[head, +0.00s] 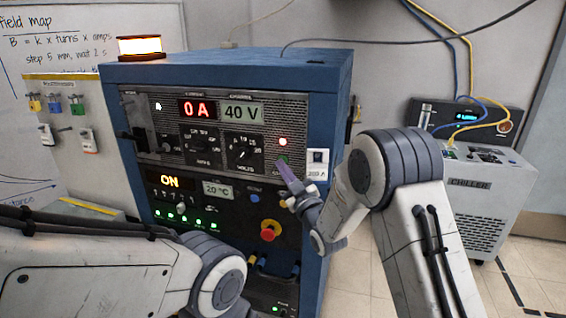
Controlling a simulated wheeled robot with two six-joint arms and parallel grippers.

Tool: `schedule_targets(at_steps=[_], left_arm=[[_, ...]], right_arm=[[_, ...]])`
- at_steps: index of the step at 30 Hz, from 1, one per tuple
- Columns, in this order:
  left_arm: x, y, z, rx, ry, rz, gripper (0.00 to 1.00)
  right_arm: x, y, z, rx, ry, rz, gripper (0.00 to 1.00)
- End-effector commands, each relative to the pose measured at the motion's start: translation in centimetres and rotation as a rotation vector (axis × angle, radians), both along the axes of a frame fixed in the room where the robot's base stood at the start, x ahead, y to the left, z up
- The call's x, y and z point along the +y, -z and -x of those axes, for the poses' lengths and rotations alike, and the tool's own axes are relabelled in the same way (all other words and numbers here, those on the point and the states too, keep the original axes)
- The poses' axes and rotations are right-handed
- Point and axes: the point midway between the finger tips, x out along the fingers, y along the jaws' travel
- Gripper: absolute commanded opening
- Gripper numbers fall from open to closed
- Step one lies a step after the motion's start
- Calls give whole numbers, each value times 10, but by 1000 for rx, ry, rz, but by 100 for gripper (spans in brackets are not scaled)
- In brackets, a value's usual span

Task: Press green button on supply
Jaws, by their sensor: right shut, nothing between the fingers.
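The blue power supply cabinet (220,60) stands in front of me, its upper panel reading "0 A" in red and "40 V". A lit red light (283,141) sits at the panel's right side. The green button (283,159) is just below it, mostly hidden behind my right gripper's tip. My right gripper (284,168) is shut and empty, its purple fingers pointing up at the green button. I cannot tell whether the tip touches the button. My left arm comes in at the lower left; its gripper is not in view.
A red emergency knob (269,230) on a yellow ring and a blue button (254,197) sit below on the cabinet. An orange beacon (139,47) is lit on top. A chiller (478,185) with hoses stands at the right. A whiteboard (60,60) is at the left.

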Motion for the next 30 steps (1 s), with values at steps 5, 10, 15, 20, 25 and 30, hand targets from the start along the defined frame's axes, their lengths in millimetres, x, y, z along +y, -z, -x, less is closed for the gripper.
schedule_targets(at_steps=[5, 10, 15, 20, 25, 30], left_arm=[[0, 0, 0, 0, 0, 0, 50], [0, 1, 0, 0, 0, 0, 50], [0, 6, 0, 0, 0, 0, 50], [0, 10, 0, 0, 0, 0, 50], [0, 10, 0, 0, 0, 0, 50], [0, 10, 0, 0, 0, 0, 50]], right_arm=[[0, 0, 0, -1, 0, -1, 0], [0, 0, 1, -1, 0, -1, 0], [3, 1, 8, -1, 0, 0, 0], [5, 1, 15, -1, 0, 1, 0], [5, 0, 15, -2, 1, 0, 0], [6, 0, 16, -1, 0, 0, 0]])
